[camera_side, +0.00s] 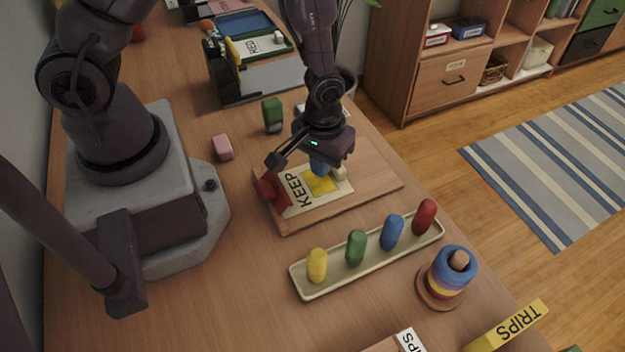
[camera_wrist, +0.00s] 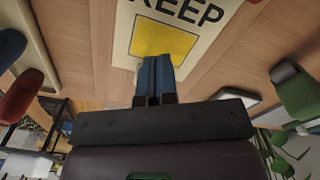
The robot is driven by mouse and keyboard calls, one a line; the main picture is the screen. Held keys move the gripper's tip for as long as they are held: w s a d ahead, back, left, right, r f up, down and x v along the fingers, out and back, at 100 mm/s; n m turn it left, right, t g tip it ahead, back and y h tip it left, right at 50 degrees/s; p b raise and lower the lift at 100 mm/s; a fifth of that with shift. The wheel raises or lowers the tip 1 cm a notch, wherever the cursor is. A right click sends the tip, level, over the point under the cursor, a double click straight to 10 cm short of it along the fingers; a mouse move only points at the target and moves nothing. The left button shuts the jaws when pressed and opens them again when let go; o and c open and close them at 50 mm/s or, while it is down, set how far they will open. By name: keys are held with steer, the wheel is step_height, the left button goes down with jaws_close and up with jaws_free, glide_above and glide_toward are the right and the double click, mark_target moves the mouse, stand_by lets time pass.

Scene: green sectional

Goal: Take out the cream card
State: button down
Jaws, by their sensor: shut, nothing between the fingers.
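My gripper (camera_side: 320,172) is shut and empty, its blue fingertips just over the yellow square (camera_side: 325,184) on a cream panel marked KEEP (camera_side: 300,207). The panel lies on a wooden board (camera_side: 372,183). In the wrist view, the shut blue fingers (camera_wrist: 155,62) point at the yellow square (camera_wrist: 165,37), which shows with the cream panel (camera_wrist: 207,38). I cannot tell whether the fingertips touch it. A dark holder (camera_side: 232,86) at the back has upright cards and a pale labelled piece (camera_side: 262,46). I cannot make out a separate cream card.
A cream tray (camera_side: 376,258) with yellow, green, blue and red pegs stands in front of the board. A ring stacker (camera_side: 449,277) is at its right. A pink block (camera_side: 222,147) and a green block (camera_side: 271,114) stand behind. A red piece (camera_side: 268,190) is at the board's left.

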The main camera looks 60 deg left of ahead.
steer(key=shift+f, duration=1.2)
steer(key=shift+r, duration=0.3)
stand_by(0.5)
steer(key=shift+w, duration=0.1)
steer(key=shift+w, duration=2.4)
steer(key=r, duration=0.7)
steer(key=shift+s, duration=0.35)
